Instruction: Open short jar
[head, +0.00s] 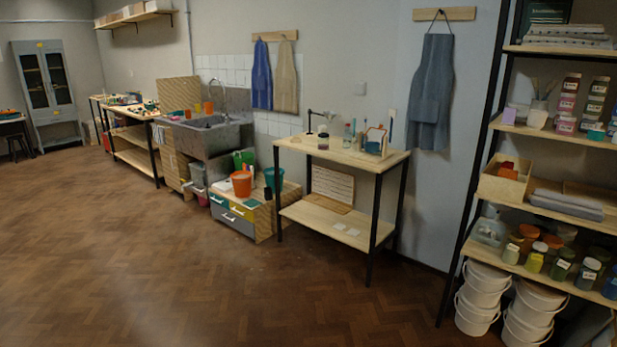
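Several lidded jars stand on the lower shelf of the rack at the right, among them a yellow-bodied jar (533,262) and a green one (561,266). Pink and dark labelled jars (567,103) stand in stacks on a higher shelf. A small, low container (323,143) stands on the wooden table (290,145) in the middle; it is too small to tell whether it is a jar. I cannot tell which one is the short jar. Neither of my grippers is in view.
White buckets (478,297) are stacked on the floor under the rack. An orange bucket (241,184) stands on a low drawer unit (233,218) left of the table. A sink (215,135) is behind it. The herringbone floor (150,260) in front is clear.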

